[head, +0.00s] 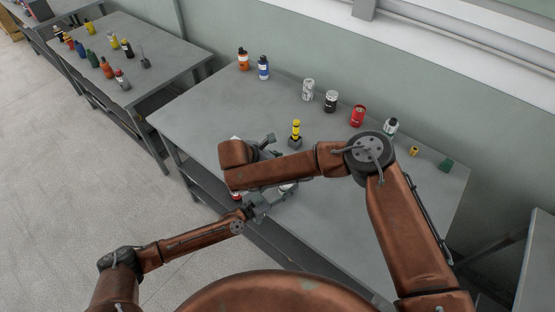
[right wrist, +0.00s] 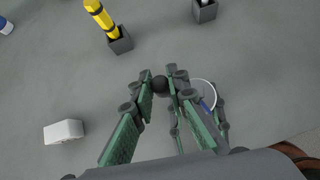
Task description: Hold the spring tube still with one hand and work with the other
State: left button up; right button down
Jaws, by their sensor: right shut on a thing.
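No spring tube can be made out for certain. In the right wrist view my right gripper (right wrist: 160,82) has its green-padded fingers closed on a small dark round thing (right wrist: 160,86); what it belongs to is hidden. In the head view the forearm hides most of this gripper. My left gripper (head: 268,203) is near the table's front edge, just below the right arm; its jaw state is unclear. A pale round thing (head: 289,187) lies by its fingers, and a white ring with blue (right wrist: 205,90) shows right of my right fingers.
A yellow and black tube (head: 296,130) stands in a dark block (head: 295,143) behind the right gripper. Several bottles and cans, including a red can (head: 357,116), line the table's back. A white block (right wrist: 63,132) lies left of the right fingers.

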pick_arm(q)
jog(key=shift+s+d, duration=0.1)
pick_arm(e)
jog(key=shift+w+d+r+m+g+h, duration=0.15)
jog(key=shift+d+m+g+h, duration=0.3)
jog(key=shift+m+g, duration=0.6)
jog(key=shift+w+d+f+m+g+h, duration=0.15)
jog(key=shift+d+m+g+h, duration=0.3)
jog(key=shift+m, duration=1.05)
jog(key=shift+w+d+r+m+g+h, duration=0.1)
jog(key=shift+w+d+m+g+h, duration=0.25)
jog(key=shift+m+g, duration=0.75)
pick_arm(q)
jog(key=shift+f, duration=0.1)
pick_arm(e)
jog(key=shift+s+d+m, duration=0.1)
jog(key=shift+s+m, duration=0.1)
jog(key=shift+m, duration=0.25)
jog(key=c, duration=1.8)
grip_release()
jog(key=shift+c, duration=0.2)
notch_tip(320, 180, up, 10)
